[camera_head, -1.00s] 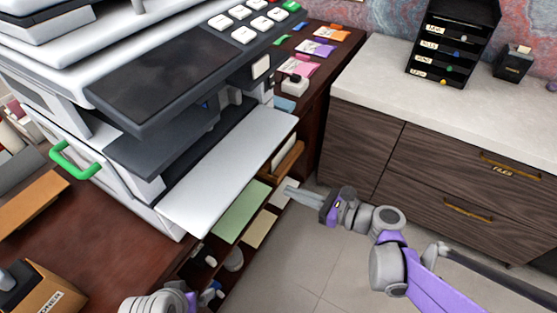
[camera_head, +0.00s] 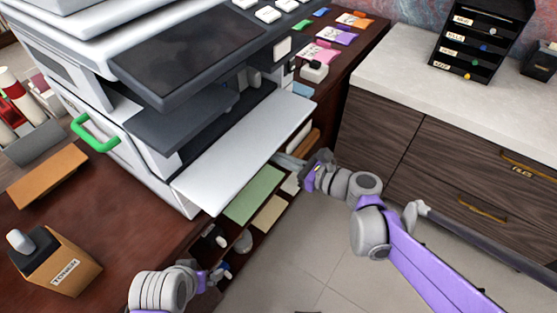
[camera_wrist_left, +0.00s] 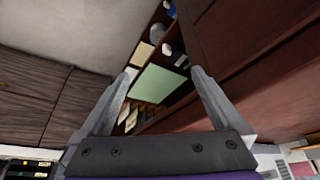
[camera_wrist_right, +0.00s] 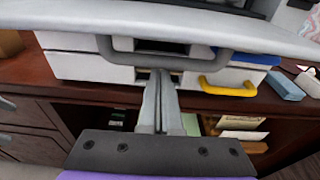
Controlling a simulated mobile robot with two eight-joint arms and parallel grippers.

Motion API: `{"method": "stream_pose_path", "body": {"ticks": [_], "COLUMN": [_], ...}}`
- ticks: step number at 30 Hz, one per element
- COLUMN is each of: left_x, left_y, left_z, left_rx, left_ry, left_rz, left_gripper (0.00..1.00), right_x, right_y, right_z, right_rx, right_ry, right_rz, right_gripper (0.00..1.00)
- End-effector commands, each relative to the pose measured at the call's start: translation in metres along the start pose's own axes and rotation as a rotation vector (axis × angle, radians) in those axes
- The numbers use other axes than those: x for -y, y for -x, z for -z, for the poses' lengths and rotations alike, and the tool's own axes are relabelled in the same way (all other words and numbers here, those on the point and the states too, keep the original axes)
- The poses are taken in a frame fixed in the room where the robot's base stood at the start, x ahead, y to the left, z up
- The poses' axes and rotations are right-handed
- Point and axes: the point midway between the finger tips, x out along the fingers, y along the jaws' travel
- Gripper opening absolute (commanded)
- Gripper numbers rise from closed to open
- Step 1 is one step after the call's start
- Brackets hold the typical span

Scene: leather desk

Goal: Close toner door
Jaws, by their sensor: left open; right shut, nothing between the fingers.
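The toner door (camera_head: 245,150) is a white panel folded down flat from the front of the printer (camera_head: 75,60). In the right wrist view its pale underside edge (camera_wrist_right: 160,15) spans the top of the picture. My right gripper (camera_head: 282,160) is shut and empty, just below the door's front right edge. Its fingertips (camera_wrist_right: 158,75) point at the printer's lower front, under the door; contact cannot be told. My left gripper (camera_head: 222,274) is low in front of the desk, below the door and apart from it. In the left wrist view its fingers (camera_wrist_left: 163,73) are open and empty.
A green handle (camera_head: 95,132) is on the printer's side, and a yellow handle (camera_wrist_right: 228,88) on its lower front. A toner box (camera_head: 60,262) stands on the desk at the left. Shelves with papers (camera_head: 253,194) lie below the door. The floor (camera_head: 300,255) is clear.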

Motion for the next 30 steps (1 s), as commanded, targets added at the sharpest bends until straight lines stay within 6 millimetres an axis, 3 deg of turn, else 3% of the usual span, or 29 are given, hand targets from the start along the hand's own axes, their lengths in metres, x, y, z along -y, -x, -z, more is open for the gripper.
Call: {"method": "stream_pose_path", "body": {"ticks": [10, 30], "left_x": [0.0, 0.0], "left_y": [0.001, 0.029], "left_z": [0.001, 0.012], "left_rx": [0.0, -0.011], "left_ry": [0.0, 0.0], "left_rz": [0.0, 0.0], "left_gripper": [1.0, 1.0], "right_x": [0.0, 0.001], "right_y": [0.001, 0.009], "right_z": [-0.001, -0.016], "right_rx": [-0.004, -0.122], "right_ry": [0.0, 0.002], "right_rz": [0.0, -0.001], "right_gripper": [0.0, 0.0]}}
